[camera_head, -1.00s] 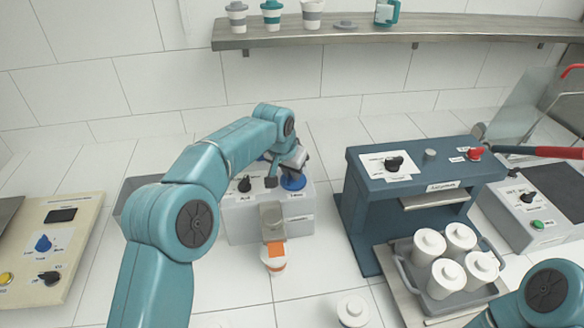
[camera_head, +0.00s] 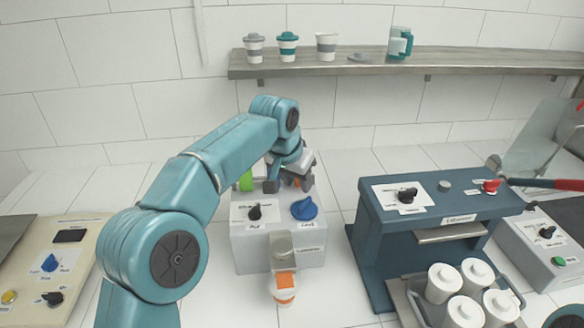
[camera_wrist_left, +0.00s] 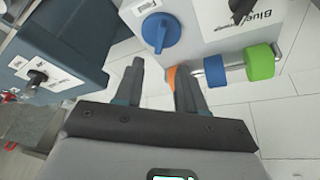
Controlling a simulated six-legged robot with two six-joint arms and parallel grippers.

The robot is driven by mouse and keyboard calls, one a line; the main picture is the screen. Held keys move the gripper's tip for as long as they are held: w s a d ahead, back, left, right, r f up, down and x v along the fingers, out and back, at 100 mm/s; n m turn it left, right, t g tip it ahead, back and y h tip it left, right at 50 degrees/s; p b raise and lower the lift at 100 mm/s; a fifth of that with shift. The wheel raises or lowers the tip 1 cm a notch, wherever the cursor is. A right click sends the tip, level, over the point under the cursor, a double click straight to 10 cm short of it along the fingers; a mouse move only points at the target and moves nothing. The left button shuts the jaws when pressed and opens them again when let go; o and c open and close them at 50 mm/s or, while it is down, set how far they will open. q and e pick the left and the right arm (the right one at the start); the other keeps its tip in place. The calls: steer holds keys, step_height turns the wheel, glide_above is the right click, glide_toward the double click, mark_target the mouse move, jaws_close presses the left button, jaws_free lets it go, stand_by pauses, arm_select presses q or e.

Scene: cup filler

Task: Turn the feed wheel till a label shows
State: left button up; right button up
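The feed wheel appears to be the blue knob (camera_head: 304,208) on top of the grey box-shaped machine (camera_head: 275,240); it also shows in the left wrist view (camera_wrist_left: 160,32). My left gripper (camera_head: 292,168) is above the back of the machine, behind the knob and apart from it. In the left wrist view its two fingers (camera_wrist_left: 158,66) are spread with nothing between them. An orange roll shows partly behind one finger, beside a blue roll and a green roll (camera_wrist_left: 260,61). My right gripper is not in view.
A black knob (camera_head: 255,212) sits beside the blue one. A dark blue machine (camera_head: 440,222) stands to the right, with white cups (camera_head: 443,282) in a tray before it. A beige control panel (camera_head: 50,262) lies at left. A shelf (camera_head: 420,63) runs above.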

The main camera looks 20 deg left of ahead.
arm_select(q)
steer(key=v, duration=0.6)
steer(key=shift+r, duration=0.25)
steer(key=shift+s, duration=0.1)
